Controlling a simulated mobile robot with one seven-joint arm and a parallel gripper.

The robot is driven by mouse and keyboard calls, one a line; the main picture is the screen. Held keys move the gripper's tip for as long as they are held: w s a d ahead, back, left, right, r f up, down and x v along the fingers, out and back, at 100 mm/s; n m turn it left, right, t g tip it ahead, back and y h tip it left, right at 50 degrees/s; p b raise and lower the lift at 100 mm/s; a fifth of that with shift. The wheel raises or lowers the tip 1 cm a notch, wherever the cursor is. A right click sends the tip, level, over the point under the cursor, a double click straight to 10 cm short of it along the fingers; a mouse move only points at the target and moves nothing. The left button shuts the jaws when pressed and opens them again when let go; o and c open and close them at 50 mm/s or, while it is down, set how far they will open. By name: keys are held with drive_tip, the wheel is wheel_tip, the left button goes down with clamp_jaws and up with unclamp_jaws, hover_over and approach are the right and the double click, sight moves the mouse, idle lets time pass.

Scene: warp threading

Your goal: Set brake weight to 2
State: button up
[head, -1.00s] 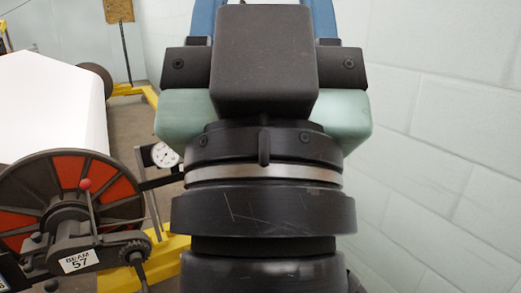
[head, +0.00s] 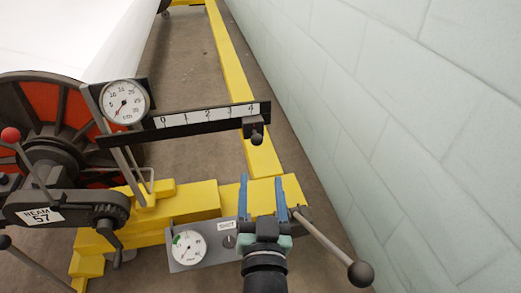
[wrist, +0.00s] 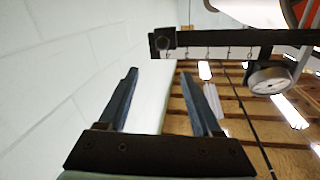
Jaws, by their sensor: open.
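The brake weight (head: 255,132) is a small black block with a round knob hanging under it. It sits at the far right end of the dark brake arm, whose white scale (head: 205,116) is marked 0 to 4; the block is by the 4 mark. My gripper (head: 262,180) has blue fingers, open and empty, below the weight and apart from it in the head view. In the wrist view my gripper (wrist: 158,72) points up toward the arm's end, where a dark block with a round knob (wrist: 163,40) shows just beyond the fingertips.
A dial gauge (head: 124,102) stands at the arm's left end. The reel marked BEAM 57 (head: 50,110) is at left. A lever with a black ball (head: 360,273) slants right of my gripper. A yellow frame (head: 185,205) lies below; a pale wall (head: 400,100) bounds the right.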

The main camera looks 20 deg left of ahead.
sight(257, 144)
drive_tip(key=x, duration=0.8)
drive_tip(key=f+x, duration=0.1)
drive_tip(key=x, duration=0.3)
drive_tip(key=shift+w+a+f+p, duration=0.1)
drive_tip(key=shift+w+a+p, duration=0.1)
drive_tip(key=shift+a+p, duration=0.15)
clamp_jaws()
idle(1.0)
